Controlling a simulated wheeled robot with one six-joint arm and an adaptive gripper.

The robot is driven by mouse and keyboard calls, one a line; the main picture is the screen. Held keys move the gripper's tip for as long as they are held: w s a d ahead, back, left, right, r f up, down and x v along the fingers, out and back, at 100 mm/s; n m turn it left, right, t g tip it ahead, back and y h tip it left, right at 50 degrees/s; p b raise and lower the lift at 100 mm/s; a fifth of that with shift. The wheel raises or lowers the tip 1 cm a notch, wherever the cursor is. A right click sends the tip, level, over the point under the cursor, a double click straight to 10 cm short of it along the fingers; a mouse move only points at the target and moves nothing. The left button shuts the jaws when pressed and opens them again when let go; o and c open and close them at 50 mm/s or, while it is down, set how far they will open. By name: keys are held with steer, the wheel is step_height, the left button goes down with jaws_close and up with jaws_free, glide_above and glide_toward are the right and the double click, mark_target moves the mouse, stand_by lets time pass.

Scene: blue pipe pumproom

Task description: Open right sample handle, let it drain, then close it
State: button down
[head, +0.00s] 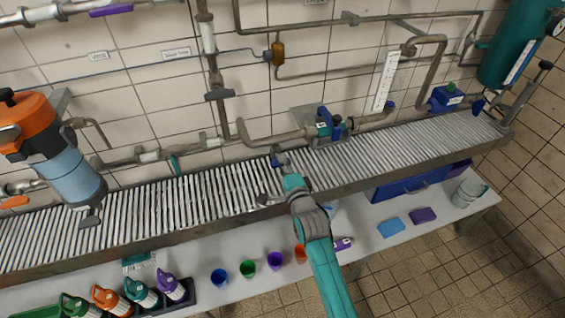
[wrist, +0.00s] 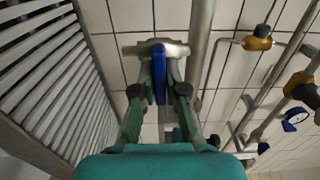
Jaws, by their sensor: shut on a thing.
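My gripper (wrist: 160,68) is shut on a blue sample handle (wrist: 158,86) in the wrist view, with a green finger on each side of it. The handle sits at a short grey metal pipe piece (wrist: 133,51) that lies across just beyond the fingertips. In the head view my gripper (head: 280,164) is above the slatted grate (head: 220,190), near the middle, in front of the wall piping. The handle is mostly hidden by the gripper there. I cannot tell whether any liquid is flowing.
A blue-handled valve (head: 325,125) is on the pipe just right of my gripper. An orange-and-blue unit (head: 65,150) stands at the left. Below the grate, a bench holds several coloured cups (head: 248,261), bottles (head: 170,287) and sponges (head: 390,227). Tiled floor is free at lower right.

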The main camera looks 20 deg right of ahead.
steer(key=shift+m, duration=0.3)
steer(key=c, duration=1.2)
jaws_free()
steer(key=s, duration=1.2)
steer(key=shift+f, duration=0.1)
